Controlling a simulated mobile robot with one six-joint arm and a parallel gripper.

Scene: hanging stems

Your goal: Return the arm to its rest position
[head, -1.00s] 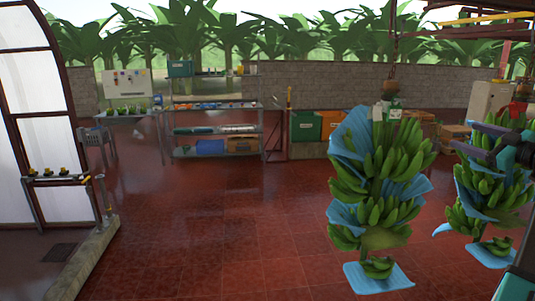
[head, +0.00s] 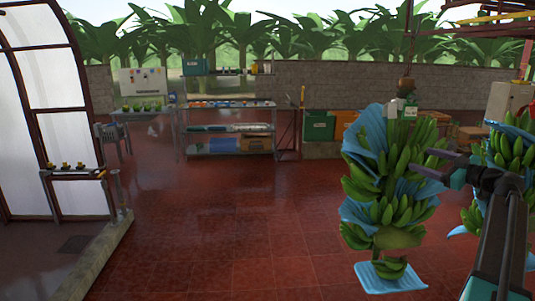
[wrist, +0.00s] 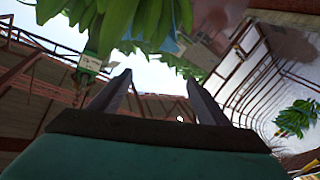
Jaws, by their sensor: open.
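My gripper (head: 420,161) is at the right in the head view, with its two dark fingers apart and pointing left. They overlap the nearer hanging banana stem (head: 385,190) in the picture; whether they touch it I cannot tell. In the wrist view the open fingers (wrist: 159,77) point up with nothing between them. Green bananas (wrist: 135,18) and a white-green tag (wrist: 90,63) show just beyond. The stem has blue sheets between its hands of green fruit.
A second stem (head: 517,150) hangs at the right, partly hidden by my arm. A metal shelf (head: 230,103) stands at the back. A low concrete curb (head: 95,255) is at the left. The red tiled floor (head: 220,225) in the middle is clear.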

